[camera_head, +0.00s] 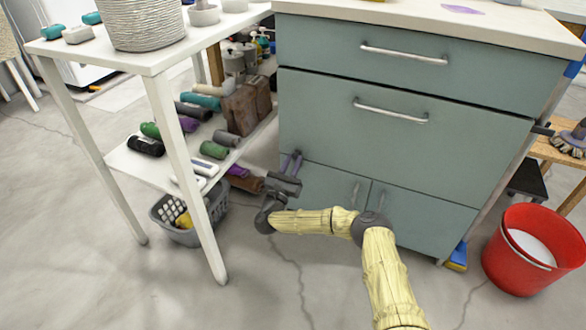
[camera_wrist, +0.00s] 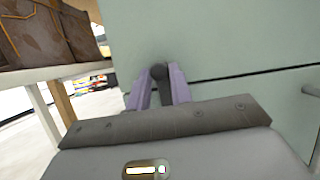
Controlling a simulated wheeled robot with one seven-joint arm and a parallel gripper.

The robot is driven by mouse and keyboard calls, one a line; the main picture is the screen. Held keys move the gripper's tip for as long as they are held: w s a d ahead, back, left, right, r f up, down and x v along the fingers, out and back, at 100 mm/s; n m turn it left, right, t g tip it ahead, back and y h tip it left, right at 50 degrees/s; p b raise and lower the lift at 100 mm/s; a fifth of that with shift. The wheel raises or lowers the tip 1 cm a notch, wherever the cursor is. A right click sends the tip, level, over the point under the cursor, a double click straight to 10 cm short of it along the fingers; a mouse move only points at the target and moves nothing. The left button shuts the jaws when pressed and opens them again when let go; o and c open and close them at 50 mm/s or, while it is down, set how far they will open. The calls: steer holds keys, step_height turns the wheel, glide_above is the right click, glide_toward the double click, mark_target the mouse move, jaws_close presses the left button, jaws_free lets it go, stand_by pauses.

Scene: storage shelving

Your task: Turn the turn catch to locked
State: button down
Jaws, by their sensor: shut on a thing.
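The turn catch (camera_wrist: 158,71) is a small dark knob on the grey-green cabinet (camera_head: 400,139), at the left edge near the seam above the lower doors. My gripper (camera_head: 292,157) reaches it from the front, and its two purple fingers are closed around the catch. In the wrist view the fingers (camera_wrist: 164,84) stand on both sides of the dark knob. Most of the catch is hidden between the fingers, so I cannot tell which way it is turned.
A white shelf table (camera_head: 150,60) with rolled cloths on its lower shelf stands close at the left. A grey basket (camera_head: 178,232) is on the floor below it. A red bucket (camera_head: 520,276) stands at the right. The floor in front is clear.

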steer(key=shift+f+m, duration=0.1)
steer(key=shift+m, duration=0.2)
steer(key=c, duration=1.3)
jaws_free()
steer(key=shift+o, duration=0.2)
